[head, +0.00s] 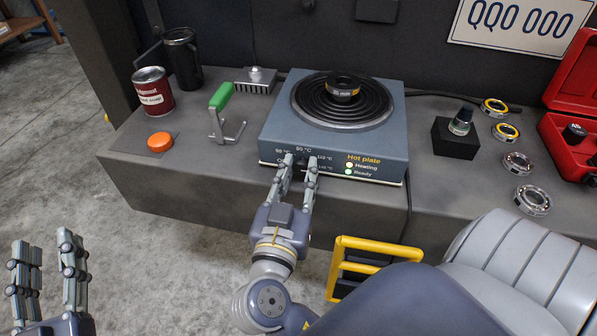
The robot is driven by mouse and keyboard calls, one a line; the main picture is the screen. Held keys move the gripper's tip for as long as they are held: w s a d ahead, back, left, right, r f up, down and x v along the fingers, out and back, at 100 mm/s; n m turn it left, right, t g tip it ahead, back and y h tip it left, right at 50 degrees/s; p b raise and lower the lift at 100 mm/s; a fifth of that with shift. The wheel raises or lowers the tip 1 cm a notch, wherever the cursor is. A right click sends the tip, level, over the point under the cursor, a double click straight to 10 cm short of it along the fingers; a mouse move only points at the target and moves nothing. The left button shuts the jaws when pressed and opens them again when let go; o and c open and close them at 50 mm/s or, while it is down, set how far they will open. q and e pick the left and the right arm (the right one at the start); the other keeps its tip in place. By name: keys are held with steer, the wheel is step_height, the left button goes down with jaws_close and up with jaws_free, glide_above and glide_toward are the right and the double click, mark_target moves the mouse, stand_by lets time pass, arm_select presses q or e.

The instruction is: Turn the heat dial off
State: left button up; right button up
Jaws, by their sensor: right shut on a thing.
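The hot plate (278,119) is a blue-grey box on the bench with a black coil burner (318,108) on top. Its front face carries temperature marks and the words Heating and Ready with two small lamps (349,168). The heat dial (304,163) sits at the marks and is mostly hidden by my fingers, so its setting cannot be read. My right gripper (299,163) is at the front face, its fingers shut on the dial. My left gripper (48,250) is at the lower left over the floor, fingers apart and empty.
A black ring part (343,88) rests on the burner. A green-handled tool (221,97), an orange button (160,141), a red can (152,91) and a black mug (183,58) stand left. Several bearings (517,163), a black block (455,139) and a red case (561,139) are right.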

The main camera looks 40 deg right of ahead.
steer(key=shift+r+n+p, duration=0.15)
steer(key=shift+n+p, duration=0.6)
steer(key=shift+n, duration=0.25)
arm_select(q)
step_height(320, 180, down, 13)
steer(key=s+a+g+y+p, duration=0.1)
steer(key=s+a+g+y, duration=0.15)
steer(key=g, duration=0.45)
arm_select(e)
steer(key=shift+n, duration=0.9)
steer(key=n+p, duration=0.2)
steer(key=shift+w+n, duration=0.1)
steer(key=shift+n, duration=0.2)
arm_select(q)
steer(key=s+a+f+g+y, duration=0.1)
steer(key=s+a+f+g, duration=0.2)
steer(key=s+f+g, duration=0.3)
steer(key=shift+s+a+f+n, duration=0.15)
steer(key=shift+s+f+n, duration=0.15)
steer(key=shift+s+f, duration=0.7)
steer(key=shift+s+r+y, duration=0.2)
steer(key=shift+r+y, duration=0.05)
arm_select(e)
steer(key=o, duration=1.1)
steer(key=shift+c, duration=0.2)
arm_select(q)
steer(key=shift+f, duration=0.1)
arm_select(e)
steer(key=shift+f, duration=0.2)
